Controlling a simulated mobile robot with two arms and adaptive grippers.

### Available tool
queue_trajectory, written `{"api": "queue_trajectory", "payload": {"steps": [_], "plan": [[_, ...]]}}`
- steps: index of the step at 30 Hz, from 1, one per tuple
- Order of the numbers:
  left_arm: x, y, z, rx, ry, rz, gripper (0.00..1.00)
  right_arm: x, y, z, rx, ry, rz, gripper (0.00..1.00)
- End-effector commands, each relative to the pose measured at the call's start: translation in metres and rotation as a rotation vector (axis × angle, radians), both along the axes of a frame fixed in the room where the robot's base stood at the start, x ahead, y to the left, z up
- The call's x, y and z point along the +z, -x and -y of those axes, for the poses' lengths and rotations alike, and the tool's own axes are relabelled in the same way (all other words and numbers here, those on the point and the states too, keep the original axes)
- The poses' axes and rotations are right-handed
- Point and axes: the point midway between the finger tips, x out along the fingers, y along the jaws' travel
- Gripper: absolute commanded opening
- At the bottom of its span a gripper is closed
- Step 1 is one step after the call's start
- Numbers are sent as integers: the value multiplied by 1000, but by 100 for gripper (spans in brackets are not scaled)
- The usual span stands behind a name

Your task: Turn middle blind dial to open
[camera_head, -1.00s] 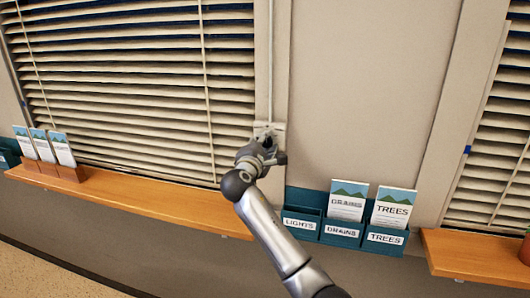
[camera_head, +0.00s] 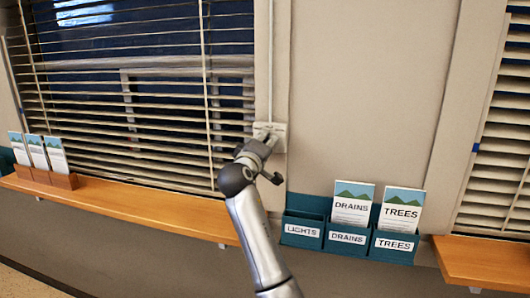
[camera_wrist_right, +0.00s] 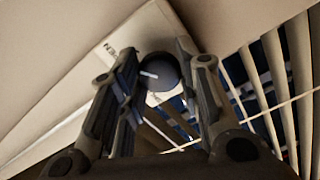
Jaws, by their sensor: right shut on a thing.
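The blind dial is a dark round knob (camera_wrist_right: 158,72) with a white pointer mark, on a pale plate (camera_wrist_right: 95,70) whose lettering is partly hidden. In the head view the plate (camera_head: 279,138) sits on the window frame post. My right gripper (camera_wrist_right: 160,75) is shut on the knob, one finger on each side of it; in the head view the gripper (camera_head: 265,140) covers the knob. The blind (camera_head: 130,100) beside it has its slats tilted open, with dark window glass showing between them. My left gripper is not in view.
An orange sill (camera_head: 120,205) runs below the window, with a wooden card holder (camera_head: 45,178) at left. Teal boxes (camera_head: 350,240) labelled LIGHTS, DRAINS and TREES hang to the right of my arm. Another blind (camera_head: 500,170) is at far right.

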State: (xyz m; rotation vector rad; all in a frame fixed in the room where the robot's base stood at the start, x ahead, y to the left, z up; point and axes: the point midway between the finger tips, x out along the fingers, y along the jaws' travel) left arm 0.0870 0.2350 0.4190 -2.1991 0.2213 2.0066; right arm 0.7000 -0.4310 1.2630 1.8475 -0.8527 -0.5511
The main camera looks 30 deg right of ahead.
Motion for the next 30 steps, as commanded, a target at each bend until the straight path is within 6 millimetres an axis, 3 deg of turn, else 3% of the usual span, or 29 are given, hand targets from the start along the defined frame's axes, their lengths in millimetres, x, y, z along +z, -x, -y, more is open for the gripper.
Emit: {"api": "queue_trajectory", "payload": {"steps": [7,24,25,30], "plan": [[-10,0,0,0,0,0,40,-2,0,0,-1,-60,67,8],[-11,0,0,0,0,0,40,-2,0,0,-1,-80,87,8],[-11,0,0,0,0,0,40,-2,0,0,-1,-80,87,34],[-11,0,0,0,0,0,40,-1,0,0,0,-79,87,55]]}}
